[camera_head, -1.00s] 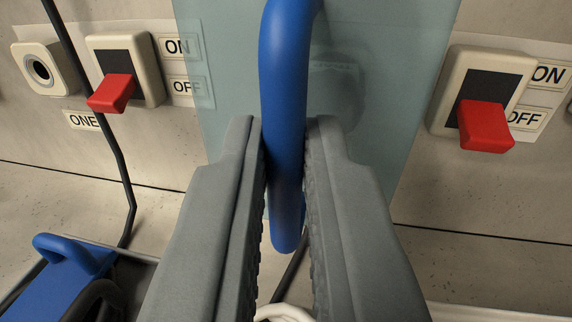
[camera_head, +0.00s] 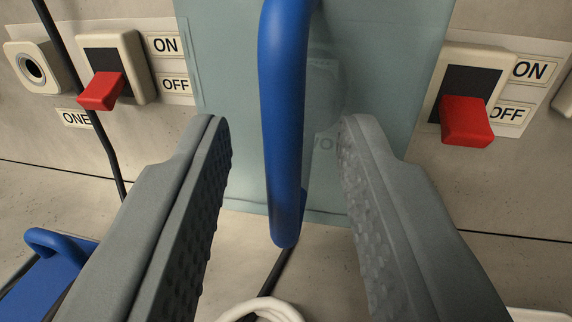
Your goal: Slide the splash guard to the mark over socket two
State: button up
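The splash guard (camera_head: 225,60) is a translucent blue-green panel against the wall, with a thick blue upright handle (camera_head: 284,130) on its front. Behind the panel a round socket (camera_head: 325,85) shows dimly, with a partly hidden label below it that seems to read "TWO". My gripper (camera_head: 280,140) is open, with one grey finger on each side of the handle and a clear gap on both sides. The handle's lower end hangs between the fingers, touching neither. I cannot make out a separate mark on the wall.
To the left are a socket (camera_head: 32,68) labelled "ONE" and a red switch (camera_head: 102,91) with ON and OFF labels. Another red switch (camera_head: 466,122) is right of the panel. A black cable (camera_head: 88,110) hangs at left. A blue-handled thing (camera_head: 60,250) and a white loop (camera_head: 262,308) are below.

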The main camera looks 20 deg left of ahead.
jog(key=v, duration=1.7)
jog(key=shift+s, duration=0.1)
jog(key=s+a+r+m+t+h, duration=0.1)
jog(key=s+a+r+t+h, duration=0.2)
jog(key=a+r, duration=0.6)
jog(key=s+a+r+m+t+h, duration=0.1)
jog(key=s+a+r+h, duration=0.4)
jog(key=a, duration=0.8)
jog(key=s+a+f+g+y, duration=0.1)
jog(key=s+a+f, duration=0.3)
jog(key=s+a, duration=0.4)
jog(key=s+a+f+m+g+y, duration=0.1)
jog(key=s+a+f, duration=0.3)
jog(key=s+a, duration=0.4)
jog(key=s+g, duration=0.1)
jog(key=s, duration=0.4)
jog(key=shift+s+m+g, duration=0.3)
jog(key=shift+f, duration=0.15)
jog(key=shift+c, duration=0.4)
dwell(0.4)
